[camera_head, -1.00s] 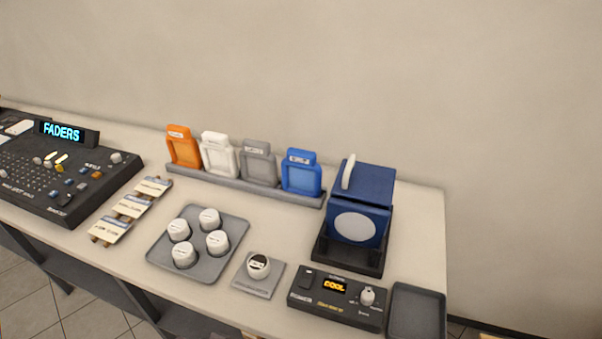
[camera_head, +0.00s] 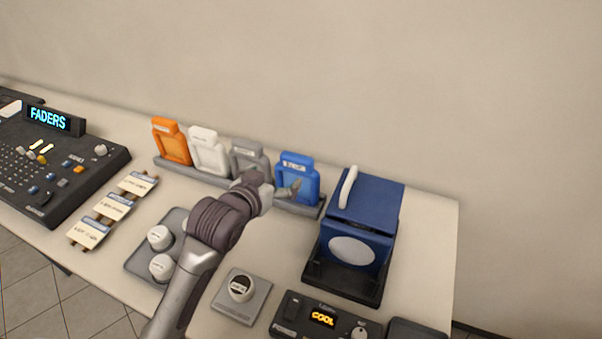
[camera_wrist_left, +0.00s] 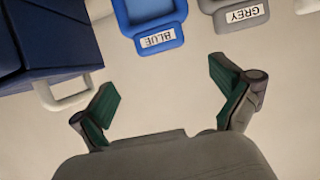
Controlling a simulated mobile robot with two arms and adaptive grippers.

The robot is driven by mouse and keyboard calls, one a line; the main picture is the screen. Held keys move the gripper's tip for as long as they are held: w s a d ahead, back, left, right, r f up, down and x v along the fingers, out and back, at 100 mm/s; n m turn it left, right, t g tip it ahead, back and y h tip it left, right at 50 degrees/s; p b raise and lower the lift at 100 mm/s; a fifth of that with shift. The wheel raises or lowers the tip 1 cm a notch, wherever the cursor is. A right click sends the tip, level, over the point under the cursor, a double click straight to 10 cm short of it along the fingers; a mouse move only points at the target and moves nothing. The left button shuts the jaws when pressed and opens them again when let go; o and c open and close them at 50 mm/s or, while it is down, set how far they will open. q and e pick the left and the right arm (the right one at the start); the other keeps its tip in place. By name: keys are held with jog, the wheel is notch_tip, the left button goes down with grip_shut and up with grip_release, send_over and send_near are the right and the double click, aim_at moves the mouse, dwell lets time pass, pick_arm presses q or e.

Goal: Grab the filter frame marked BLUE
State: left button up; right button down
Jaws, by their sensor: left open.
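The blue filter frame (camera_head: 297,178) stands upright in the dark rack at the back of the table, at the right end of the row. In the left wrist view its label BLUE (camera_wrist_left: 158,40) reads upside down, at the top, beyond and between my open fingers. The grey frame (camera_wrist_left: 238,14) is just right of the blue one there. My right gripper is not seen.
White (camera_head: 208,152) and orange (camera_head: 171,141) frames share the rack (camera_head: 190,174). A blue box-shaped unit with a handle (camera_head: 366,204) stands close right of the rack. A tray with white knobs, a control box reading COOL (camera_head: 322,317) and a fader console (camera_head: 55,160) occupy the table.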

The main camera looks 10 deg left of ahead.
aim_at(294, 160)
pick_arm(q)
jog(key=p+x, duration=0.1)
jog(key=x, duration=0.5)
jog(key=shift+w+d+f, duration=0.1)
jog(key=shift+w+f, duration=0.1)
jog(key=shift+w, duration=0.15)
jog(key=shift+w+d+p, duration=0.1)
jog(key=shift+w+p, duration=0.4)
jog(key=shift+w, duration=0.25)
jog(key=p+x, duration=0.1)
jog(key=x, duration=0.2)
jog(key=shift+w+f, duration=0.15)
jog(key=shift+f, duration=0.05)
jog(key=shift+w+d+f, duration=0.1)
jog(key=shift+w+f, duration=0.1)
jog(key=shift+w, duration=0.05)
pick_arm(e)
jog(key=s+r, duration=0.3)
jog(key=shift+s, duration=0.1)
pick_arm(q)
jog(key=shift+s, duration=0.1)
jog(key=shift+c, duration=0.2)
jog(key=c, duration=1.3)
jog(key=shift+r, duration=0.1)
jog(key=shift+c, duration=0.5)
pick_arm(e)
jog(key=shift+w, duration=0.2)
